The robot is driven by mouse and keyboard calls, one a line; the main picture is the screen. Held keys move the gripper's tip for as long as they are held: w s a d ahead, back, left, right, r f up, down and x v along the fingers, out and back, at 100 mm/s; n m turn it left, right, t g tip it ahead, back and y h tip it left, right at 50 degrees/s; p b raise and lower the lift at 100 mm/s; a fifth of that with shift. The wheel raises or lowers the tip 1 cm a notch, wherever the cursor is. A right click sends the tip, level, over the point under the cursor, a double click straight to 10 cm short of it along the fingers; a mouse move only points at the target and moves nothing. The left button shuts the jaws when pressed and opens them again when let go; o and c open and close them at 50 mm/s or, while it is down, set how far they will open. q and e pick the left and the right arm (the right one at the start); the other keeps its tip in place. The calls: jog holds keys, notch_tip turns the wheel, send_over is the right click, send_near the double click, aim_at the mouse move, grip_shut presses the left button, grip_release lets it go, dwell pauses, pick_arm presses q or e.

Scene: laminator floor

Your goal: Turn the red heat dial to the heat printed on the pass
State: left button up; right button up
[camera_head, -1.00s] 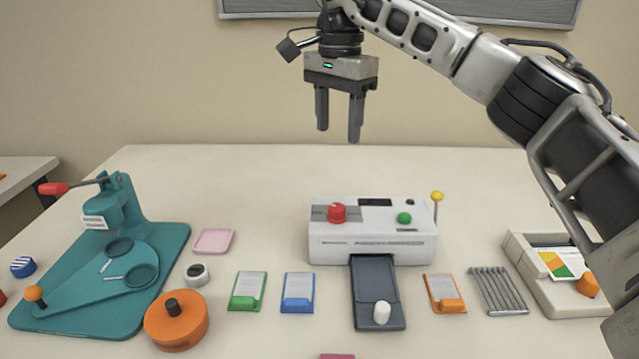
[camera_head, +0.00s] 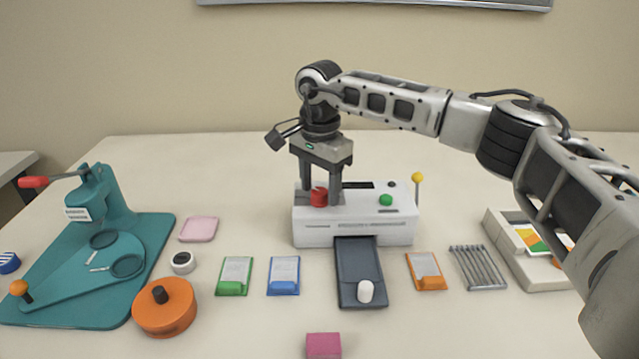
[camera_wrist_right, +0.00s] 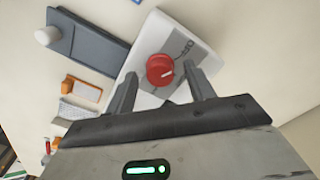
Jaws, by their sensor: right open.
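The white laminator (camera_head: 355,232) stands mid-table with a red heat dial (camera_head: 319,197) on its top left, a green button (camera_head: 386,200) and a yellow-knobbed lever (camera_head: 417,179). My right gripper (camera_head: 320,199) is open, pointing down, with its fingers on either side of the dial. My left gripper is not in view.
A dark tray (camera_head: 358,262) with a white knob extends from the laminator's front. A teal press (camera_head: 100,250) and orange round pot (camera_head: 165,307) stand left. A metal rack (camera_head: 477,267) and beige box (camera_head: 515,255) stand right. The table behind the laminator is clear.

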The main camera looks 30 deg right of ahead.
jog(key=shift+f, duration=0.1)
jog(key=c, duration=1)
